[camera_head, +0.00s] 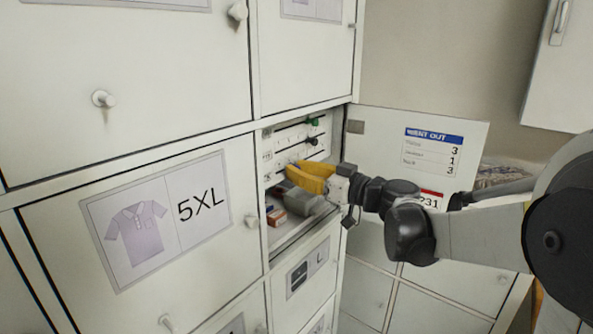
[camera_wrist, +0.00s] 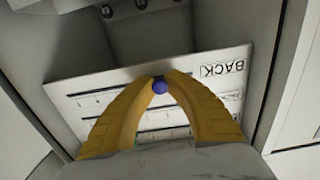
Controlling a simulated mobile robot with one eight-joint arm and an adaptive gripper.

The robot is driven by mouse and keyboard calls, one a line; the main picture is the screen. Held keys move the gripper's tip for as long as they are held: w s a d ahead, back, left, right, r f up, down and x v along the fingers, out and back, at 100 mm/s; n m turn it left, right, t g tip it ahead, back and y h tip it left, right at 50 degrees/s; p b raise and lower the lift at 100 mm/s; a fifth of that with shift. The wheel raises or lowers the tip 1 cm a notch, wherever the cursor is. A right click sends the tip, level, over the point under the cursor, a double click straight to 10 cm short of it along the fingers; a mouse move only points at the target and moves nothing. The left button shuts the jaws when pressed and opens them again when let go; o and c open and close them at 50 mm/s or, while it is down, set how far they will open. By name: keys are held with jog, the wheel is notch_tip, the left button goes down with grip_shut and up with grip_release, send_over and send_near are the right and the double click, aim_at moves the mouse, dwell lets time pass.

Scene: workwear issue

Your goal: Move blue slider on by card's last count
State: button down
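My gripper (camera_head: 300,172) reaches into an open locker, its yellow fingers at a white slotted panel (camera_head: 288,140). In the wrist view my fingers (camera_wrist: 160,79) come together around the round blue slider knob (camera_wrist: 160,87) and appear shut on it. Its slot is partly hidden by the fingers. A green knob (camera_head: 315,121) and a dark knob (camera_head: 313,141) sit on slots above. A card (camera_head: 433,150) on the open door is headed "WENT OUT" and lists 3, 1 and 3, the last count being 3. Its row names are too small to read.
The open door (camera_head: 375,130) stands to the right of the locker. Small boxes (camera_head: 276,214) and a grey item lie on the locker floor below my gripper. A closed door with a 5XL shirt label (camera_head: 160,220) is on the left. The wrist view shows "BACK" (camera_wrist: 222,69) on the panel.

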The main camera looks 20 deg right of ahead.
jog(key=w+d, duration=0.2)
jog(key=d, duration=0.1)
jog(key=w+d, duration=0.2)
jog(key=d, duration=0.1)
jog(key=w+d, duration=0.2)
jog(key=d, duration=0.1)
jog(key=shift+w+p, duration=0.2)
jog(key=shift+p, duration=0.15)
jog(key=shift+a, duration=0.1)
jog(key=c, duration=1.3)
grip_release()
jog(key=shift+c, duration=0.2)
jog(key=shift+s, duration=0.1)
send_near(315, 154)
jog(key=v, duration=0.4)
jog(key=shift+s, duration=0.25)
